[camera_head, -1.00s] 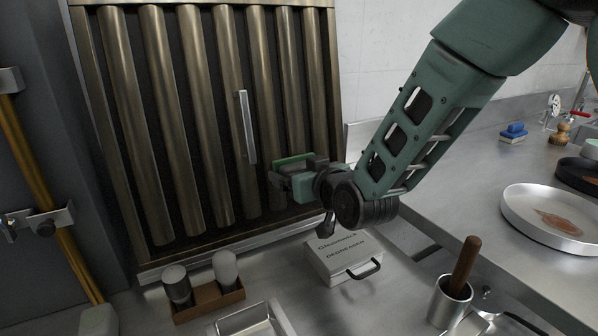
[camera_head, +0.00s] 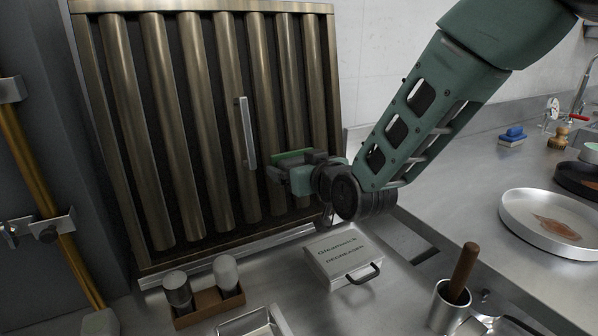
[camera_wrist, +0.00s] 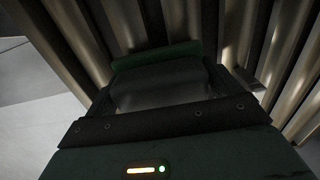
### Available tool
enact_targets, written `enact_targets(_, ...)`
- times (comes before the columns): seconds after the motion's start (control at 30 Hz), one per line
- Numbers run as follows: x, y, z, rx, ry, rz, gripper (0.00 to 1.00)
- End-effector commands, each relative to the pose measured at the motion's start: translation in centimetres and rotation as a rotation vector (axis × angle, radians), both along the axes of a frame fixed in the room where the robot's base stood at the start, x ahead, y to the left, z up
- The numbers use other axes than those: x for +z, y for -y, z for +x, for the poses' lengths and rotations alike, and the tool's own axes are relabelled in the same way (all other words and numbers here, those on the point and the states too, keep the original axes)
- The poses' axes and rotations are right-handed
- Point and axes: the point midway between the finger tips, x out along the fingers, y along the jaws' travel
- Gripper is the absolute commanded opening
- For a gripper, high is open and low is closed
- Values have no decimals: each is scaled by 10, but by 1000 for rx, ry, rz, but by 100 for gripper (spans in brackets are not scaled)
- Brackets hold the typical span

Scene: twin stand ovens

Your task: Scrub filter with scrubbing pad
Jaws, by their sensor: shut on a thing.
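The filter (camera_head: 183,130) is a large bronze metal panel with vertical slats and a silver handle, leaning upright against the wall. My gripper (camera_head: 282,169) is at its lower right part, just in front of the slats. It is shut on the scrubbing pad (camera_head: 291,155), whose green edge shows above the fingers. In the wrist view the green pad (camera_wrist: 157,56) lies across the fingers, facing the slats (camera_wrist: 240,35). I cannot tell for sure whether the pad touches them.
A degreaser box (camera_head: 343,259) stands on the counter below my gripper. A brown caddy (camera_head: 209,306) with two shakers, a metal tray (camera_head: 252,324) and a metal pot (camera_head: 449,305) with a wooden handle are in front. A round pan (camera_head: 552,222) sits at right.

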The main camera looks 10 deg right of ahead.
Motion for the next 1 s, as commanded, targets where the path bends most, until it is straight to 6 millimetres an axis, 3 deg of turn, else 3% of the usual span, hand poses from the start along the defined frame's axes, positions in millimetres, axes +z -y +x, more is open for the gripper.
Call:
enact_targets(0.1, 9, 0, 1, 0, 2, 1, 72)
enact_targets(0.47, 9, -1, 1, 0, 1, 0, 72)
enact_targets(1.0, 40, -4, 10, 0, 3, 1, 72)
